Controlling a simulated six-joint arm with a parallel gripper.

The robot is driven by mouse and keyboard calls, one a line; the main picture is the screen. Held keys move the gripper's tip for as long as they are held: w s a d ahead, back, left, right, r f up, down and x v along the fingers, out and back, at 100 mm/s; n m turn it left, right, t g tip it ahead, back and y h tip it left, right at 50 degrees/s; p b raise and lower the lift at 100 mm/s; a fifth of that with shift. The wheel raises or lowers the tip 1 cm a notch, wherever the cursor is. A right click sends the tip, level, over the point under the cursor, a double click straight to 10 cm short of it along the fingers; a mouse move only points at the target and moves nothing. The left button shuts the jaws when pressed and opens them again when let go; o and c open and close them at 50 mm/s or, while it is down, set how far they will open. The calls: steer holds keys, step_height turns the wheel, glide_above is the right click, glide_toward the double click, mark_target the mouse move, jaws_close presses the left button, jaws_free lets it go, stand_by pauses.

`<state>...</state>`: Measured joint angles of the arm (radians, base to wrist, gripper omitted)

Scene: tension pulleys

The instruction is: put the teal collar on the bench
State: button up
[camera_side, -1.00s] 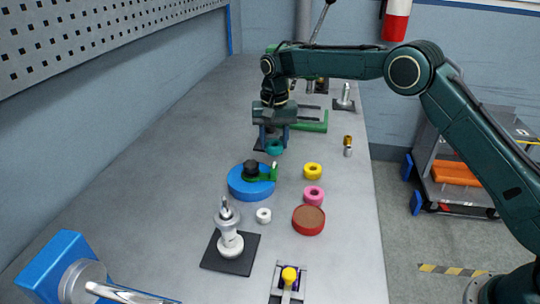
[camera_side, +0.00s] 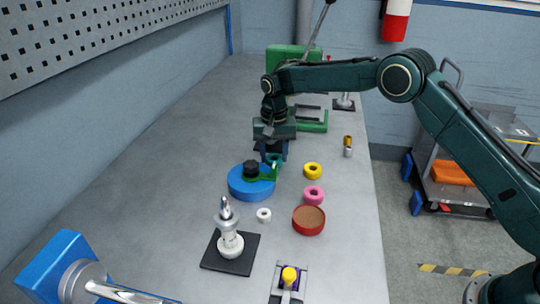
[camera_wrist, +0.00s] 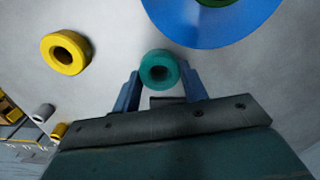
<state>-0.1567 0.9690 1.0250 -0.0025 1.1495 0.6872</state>
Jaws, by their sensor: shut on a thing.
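The teal collar (camera_wrist: 158,57) is a small thick ring with a dark hole. My gripper (camera_side: 271,153) is shut on it, with one blue finger on each side in the wrist view. In the side view the collar is mostly hidden between the fingers and behind a green part on the blue disc. The grey bench (camera_side: 165,165) lies below. I cannot tell how far the collar is above it.
A blue disc (camera_side: 240,188) with a green and black part stands just in front of my gripper. A yellow ring (camera_side: 313,166), a pink ring (camera_side: 314,190), a white ring (camera_side: 264,211) and a red round tray (camera_side: 308,232) lie nearby. The bench's left side is clear.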

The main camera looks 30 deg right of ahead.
steer(key=shift+f, duration=0.15)
steer(key=o, duration=1)
step_height(320, 180, up, 12)
steer(key=shift+r, duration=0.2)
steer(key=shift+r, duration=0.1)
stand_by(0.4)
